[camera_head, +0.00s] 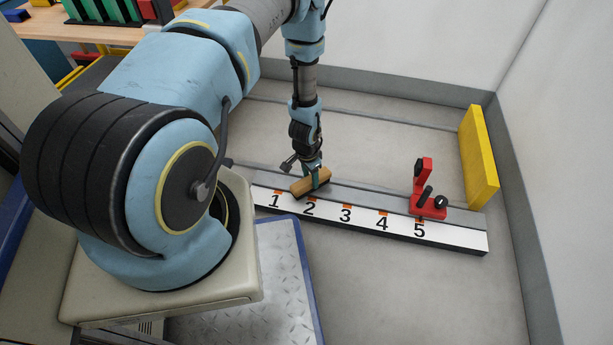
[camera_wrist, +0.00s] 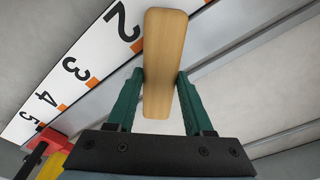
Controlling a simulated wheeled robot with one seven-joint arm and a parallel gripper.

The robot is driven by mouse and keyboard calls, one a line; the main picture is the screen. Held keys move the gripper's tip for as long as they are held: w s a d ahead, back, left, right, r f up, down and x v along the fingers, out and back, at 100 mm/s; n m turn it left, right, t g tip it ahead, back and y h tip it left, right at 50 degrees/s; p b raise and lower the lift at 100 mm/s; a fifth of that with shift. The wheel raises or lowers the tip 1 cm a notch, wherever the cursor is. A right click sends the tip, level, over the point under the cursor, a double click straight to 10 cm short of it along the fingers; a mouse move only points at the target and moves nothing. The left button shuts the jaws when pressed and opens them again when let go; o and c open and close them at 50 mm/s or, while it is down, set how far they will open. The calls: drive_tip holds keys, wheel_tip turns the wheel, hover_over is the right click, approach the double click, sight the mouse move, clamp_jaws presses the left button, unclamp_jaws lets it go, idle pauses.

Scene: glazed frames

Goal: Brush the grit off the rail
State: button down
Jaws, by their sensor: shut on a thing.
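My gripper (camera_head: 315,172) is shut on a wooden brush (camera_head: 311,181). In the wrist view the brush's wooden back (camera_wrist: 162,60) sits between the green fingers of the gripper (camera_wrist: 160,95). In the head view the brush is at the rail (camera_head: 365,200), above marks 1 and 2 of its white number strip. The strip (camera_wrist: 70,70) also shows in the wrist view. I cannot tell whether the bristles touch the rail. No grit can be made out; the rail under the brush is hidden.
A red clamp (camera_head: 428,190) with black knobs stands on the rail above mark 5. A yellow block (camera_head: 478,157) stands upright beyond the rail's right end. Grey walls close the right and back. A blue-edged metal plate (camera_head: 240,295) lies in front of the rail.

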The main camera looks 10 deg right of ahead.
drive_tip(key=shift+s+d+f, duration=0.1)
drive_tip(key=shift+s+d, duration=0.4)
drive_tip(key=shift+d, duration=0.55)
drive_tip(key=shift+s+d+f, duration=0.1)
drive_tip(key=shift+s+d, duration=0.4)
drive_tip(key=shift+d, duration=0.55)
drive_tip(key=shift+s+d+f, duration=0.1)
drive_tip(key=shift+s+d, duration=0.4)
drive_tip(key=shift+d, duration=0.55)
drive_tip(key=shift+s+d, duration=0.45)
drive_tip(key=shift+d, duration=0.35)
drive_tip(key=shift+s+d, duration=0.4)
drive_tip(key=shift+d, duration=0.4)
drive_tip(key=shift+r, duration=0.1)
wheel_tip(320, 180, up, 6)
drive_tip(key=p, duration=0.4)
drive_tip(key=shift+w, duration=0.2)
drive_tip(key=shift+a+r, duration=0.1)
drive_tip(key=shift+r, duration=0.05)
drive_tip(key=shift+r+p, duration=1.3)
drive_tip(key=shift+r, duration=0.15)
